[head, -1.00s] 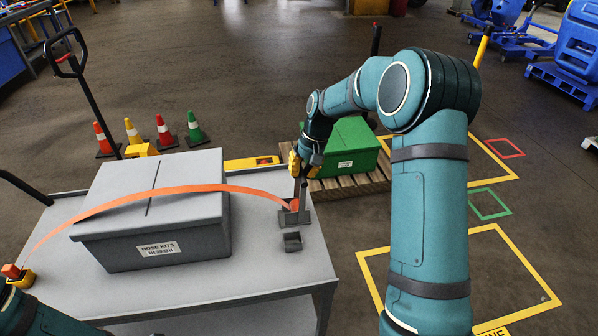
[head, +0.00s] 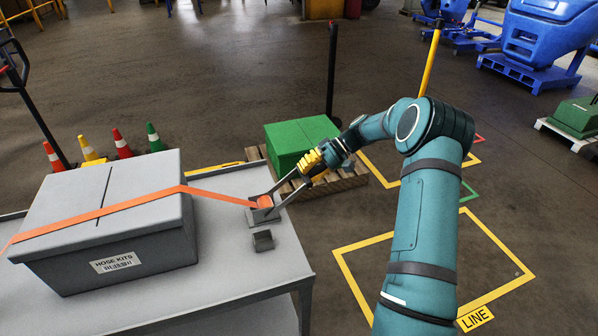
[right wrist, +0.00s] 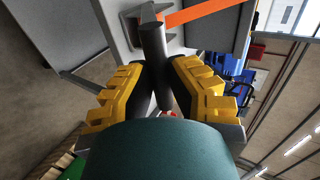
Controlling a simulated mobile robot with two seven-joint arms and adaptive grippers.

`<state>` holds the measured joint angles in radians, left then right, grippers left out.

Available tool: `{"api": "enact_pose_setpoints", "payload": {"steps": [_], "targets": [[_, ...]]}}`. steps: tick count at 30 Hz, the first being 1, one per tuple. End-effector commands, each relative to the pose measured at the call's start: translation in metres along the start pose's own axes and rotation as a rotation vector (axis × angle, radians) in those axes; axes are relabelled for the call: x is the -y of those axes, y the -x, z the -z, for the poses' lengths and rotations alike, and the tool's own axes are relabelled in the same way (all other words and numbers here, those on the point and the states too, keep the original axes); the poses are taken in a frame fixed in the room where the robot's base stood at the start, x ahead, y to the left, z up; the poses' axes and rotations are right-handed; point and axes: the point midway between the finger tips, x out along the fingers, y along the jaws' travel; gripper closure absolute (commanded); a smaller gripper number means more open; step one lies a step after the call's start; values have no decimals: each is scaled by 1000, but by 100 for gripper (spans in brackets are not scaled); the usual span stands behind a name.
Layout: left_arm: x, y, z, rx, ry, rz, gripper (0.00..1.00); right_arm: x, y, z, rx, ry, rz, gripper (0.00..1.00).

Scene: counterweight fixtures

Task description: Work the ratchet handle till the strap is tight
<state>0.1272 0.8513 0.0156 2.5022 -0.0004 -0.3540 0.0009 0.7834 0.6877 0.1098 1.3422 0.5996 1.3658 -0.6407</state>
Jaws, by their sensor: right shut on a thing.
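The orange strap (head: 130,203) lies flat across the lid of the grey box (head: 150,249) labelled HOSE KITS. From the lid's right edge it runs straight down to the ratchet (head: 262,214) on the cart top, where an orange roll shows. The ratchet's grey handle (head: 283,183) tilts up to the right, away from the box. My right gripper (head: 312,162) is shut on the handle's upper end. In the right wrist view the grey bar (right wrist: 154,50) passes between its yellow fingers. My left gripper is out of view.
A small grey block (head: 263,240) sits on the cart top (head: 220,262) near the ratchet. A green crate (head: 290,145) on a wooden pallet (head: 345,182) stands behind the cart's right side. Several cones (head: 122,143) stand behind the cart.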

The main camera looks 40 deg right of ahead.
Motion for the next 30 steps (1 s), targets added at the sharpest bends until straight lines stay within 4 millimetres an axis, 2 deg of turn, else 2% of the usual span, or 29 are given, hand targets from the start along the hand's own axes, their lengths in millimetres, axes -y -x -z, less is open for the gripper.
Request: {"api": "enact_pose_setpoints", "payload": {"steps": [1,9,27,28,30], "targets": [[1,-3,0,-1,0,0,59,-9,-4,-2,9,-5,0,100],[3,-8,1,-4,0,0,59,-26,-4,-2,10,-6,-3,100],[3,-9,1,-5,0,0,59,-30,-4,-2,11,-4,-3,100],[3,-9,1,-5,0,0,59,-30,-4,-2,11,-4,-3,74],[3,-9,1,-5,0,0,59,-29,-3,-2,9,-4,-3,50]]}}
